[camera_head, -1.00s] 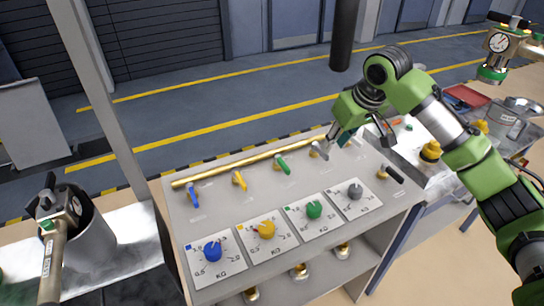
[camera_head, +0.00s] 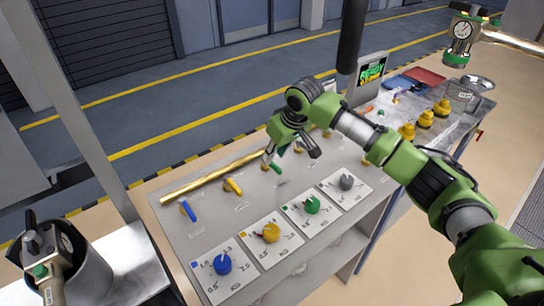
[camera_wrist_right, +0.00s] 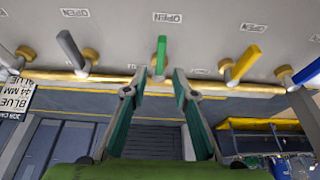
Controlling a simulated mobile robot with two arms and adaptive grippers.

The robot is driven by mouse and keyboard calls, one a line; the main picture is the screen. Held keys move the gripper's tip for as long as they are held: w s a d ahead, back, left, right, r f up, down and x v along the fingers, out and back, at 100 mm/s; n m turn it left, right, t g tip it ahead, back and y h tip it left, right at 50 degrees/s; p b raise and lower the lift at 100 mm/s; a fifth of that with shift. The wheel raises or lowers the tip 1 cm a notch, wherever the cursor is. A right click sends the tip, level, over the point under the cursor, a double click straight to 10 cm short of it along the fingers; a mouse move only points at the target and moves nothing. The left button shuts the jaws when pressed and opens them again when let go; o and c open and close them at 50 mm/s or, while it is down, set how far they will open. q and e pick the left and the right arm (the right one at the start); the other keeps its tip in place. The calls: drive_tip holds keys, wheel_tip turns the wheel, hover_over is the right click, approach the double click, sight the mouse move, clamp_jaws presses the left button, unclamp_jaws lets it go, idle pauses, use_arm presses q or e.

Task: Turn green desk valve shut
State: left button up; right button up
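The green desk valve's lever (camera_head: 274,167) is on the brass pipe along the desk's back edge. In the right wrist view the green lever (camera_wrist_right: 161,55) stands across the pipe, toward an "OPEN" label. My right gripper (camera_head: 289,158) is over the green valve with its fingers pointing down. In the wrist view its fingers (camera_wrist_right: 157,80) are apart, and the lever shows beyond the gap between the tips. I see no contact. My left gripper is not in view.
Yellow (camera_head: 233,186) and blue (camera_head: 188,211) levers stand left of the green one; a grey lever (camera_wrist_right: 70,50) shows on its other side. Blue (camera_head: 222,264), yellow (camera_head: 270,232), green (camera_head: 312,205) and grey (camera_head: 346,182) dials line the desk's front. A screen (camera_head: 371,70) stands behind.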

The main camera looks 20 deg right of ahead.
sight(273, 162)
drive_tip(key=x, duration=0.2)
drive_tip(key=shift+w+a+f, duration=0.1)
drive_tip(key=shift+w+f, duration=0.05)
drive_tip(key=shift+f, duration=0.15)
drive_tip(key=shift+w+f, duration=0.2)
drive_tip(key=shift+f, duration=0.35)
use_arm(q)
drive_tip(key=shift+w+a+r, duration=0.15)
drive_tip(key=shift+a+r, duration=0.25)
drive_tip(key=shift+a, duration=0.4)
use_arm(e)
drive_tip(key=shift+f, duration=0.15)
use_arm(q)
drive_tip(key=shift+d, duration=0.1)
use_arm(e)
clamp_jaws()
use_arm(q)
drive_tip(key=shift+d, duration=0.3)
